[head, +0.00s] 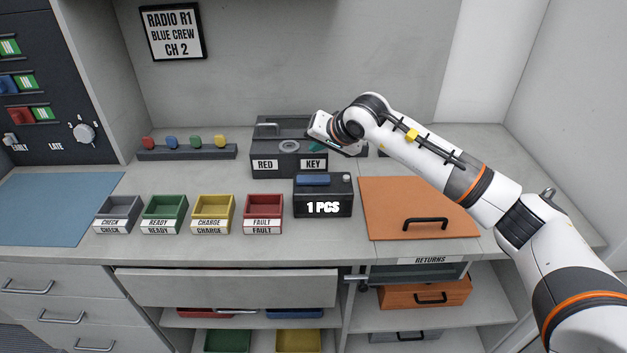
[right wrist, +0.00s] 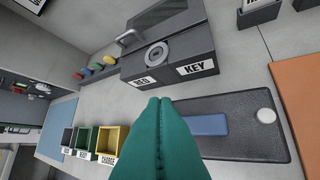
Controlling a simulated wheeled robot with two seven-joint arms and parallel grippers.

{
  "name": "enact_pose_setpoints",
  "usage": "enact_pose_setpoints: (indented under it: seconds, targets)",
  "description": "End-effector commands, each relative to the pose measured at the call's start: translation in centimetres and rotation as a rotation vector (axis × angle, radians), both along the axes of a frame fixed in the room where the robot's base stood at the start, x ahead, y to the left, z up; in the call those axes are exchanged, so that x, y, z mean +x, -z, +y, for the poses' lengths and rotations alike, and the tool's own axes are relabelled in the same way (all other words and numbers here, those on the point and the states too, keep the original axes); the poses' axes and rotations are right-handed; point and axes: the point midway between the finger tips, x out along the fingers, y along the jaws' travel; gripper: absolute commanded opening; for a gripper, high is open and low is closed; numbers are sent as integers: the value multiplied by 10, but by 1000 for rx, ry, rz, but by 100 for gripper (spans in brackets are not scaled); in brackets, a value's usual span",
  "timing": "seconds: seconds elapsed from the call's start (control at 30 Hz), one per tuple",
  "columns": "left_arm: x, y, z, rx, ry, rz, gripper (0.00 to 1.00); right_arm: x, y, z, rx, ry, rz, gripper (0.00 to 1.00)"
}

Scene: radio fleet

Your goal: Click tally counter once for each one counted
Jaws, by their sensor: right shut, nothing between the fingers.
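The tally counter (head: 335,204) is a dark box on the counter top, its front reading "1 PCS". It has a long blue bar (head: 312,180) and a small pale round knob (head: 346,178) on top. My right gripper (head: 333,143) is raised above the counter's back area, with its hand in front of the key box in the head view. In the right wrist view its teal fingers (right wrist: 158,103) are together and empty, covering part of the blue bar (right wrist: 208,125). I see a gap to the counter but cannot tell how wide. My left gripper is not in view.
A box labelled RED KEY (head: 289,146) stands behind the tally counter. Check, ready, charge and fault trays (head: 190,212) line up to its left. Several coloured pegs stand on a rack (head: 187,153). An orange board with a handle (head: 418,200) lies to the right.

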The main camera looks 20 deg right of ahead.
Motion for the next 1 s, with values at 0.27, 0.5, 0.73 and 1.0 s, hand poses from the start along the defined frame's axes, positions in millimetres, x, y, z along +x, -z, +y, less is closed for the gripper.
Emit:
enact_pose_setpoints:
  seconds: [0.27, 0.5, 0.73, 1.0]
  targets:
    - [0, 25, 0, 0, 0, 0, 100, 0, 47, 0, 1, 0, 1, 0]
    - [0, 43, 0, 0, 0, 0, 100, 0, 64, 0, 0, 1, -1, 0]
    - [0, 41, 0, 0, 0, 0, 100, 0, 64, 0, 0, 1, -1, 0]
    - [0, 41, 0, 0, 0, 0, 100, 0, 64, 0, 0, 0, 0, 0]
